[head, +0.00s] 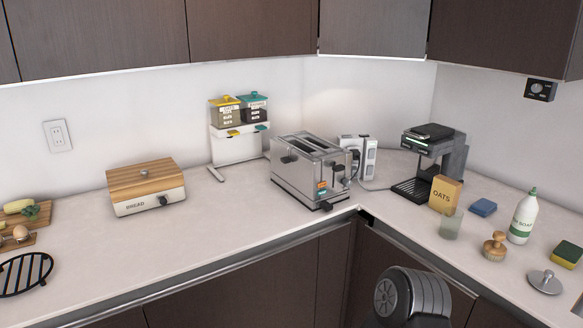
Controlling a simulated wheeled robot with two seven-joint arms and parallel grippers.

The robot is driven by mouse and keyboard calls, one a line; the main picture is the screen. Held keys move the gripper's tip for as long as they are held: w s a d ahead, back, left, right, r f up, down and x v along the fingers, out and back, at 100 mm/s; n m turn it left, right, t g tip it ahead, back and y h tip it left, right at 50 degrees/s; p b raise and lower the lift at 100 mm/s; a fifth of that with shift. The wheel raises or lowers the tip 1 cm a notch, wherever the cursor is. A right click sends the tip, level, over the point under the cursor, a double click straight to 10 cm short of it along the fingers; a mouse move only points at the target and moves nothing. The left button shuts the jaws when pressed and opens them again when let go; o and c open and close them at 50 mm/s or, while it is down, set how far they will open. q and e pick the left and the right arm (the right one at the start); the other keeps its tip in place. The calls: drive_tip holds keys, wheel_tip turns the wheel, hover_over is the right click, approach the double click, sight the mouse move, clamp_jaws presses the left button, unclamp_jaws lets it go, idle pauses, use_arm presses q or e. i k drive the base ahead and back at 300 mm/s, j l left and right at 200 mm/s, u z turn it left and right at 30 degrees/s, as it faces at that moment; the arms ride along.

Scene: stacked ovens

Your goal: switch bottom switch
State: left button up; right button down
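I cannot pick out a switch marked as the bottom one, and no stacked ovens show. A small black wall unit (540,90) with a round dial hangs under the right cabinet. A white socket block (358,156) with a dark plug stands behind the toaster. The silver toaster (308,172) has a lever and small controls on its front. Neither of my grippers is in view; only a dark rounded part, likely a link of my arm, shows at the bottom.
A white counter (200,240) turns a corner. On it stand a bread box (146,188), a dispenser rack (238,140), a coffee machine (430,160), an oats box (445,194), a glass (451,224) and a soap bottle (522,218).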

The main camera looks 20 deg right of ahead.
sight(369, 170)
drive_tip(key=l+u, duration=0.3)
drive_tip(key=i+l, duration=0.1)
drive_tip(key=l, duration=0.3)
drive_tip(key=i+l, duration=0.1)
drive_tip(key=l, duration=0.35)
drive_tip(key=i+l, duration=0.1)
drive_tip(key=l, duration=0.75)
drive_tip(key=i, duration=0.05)
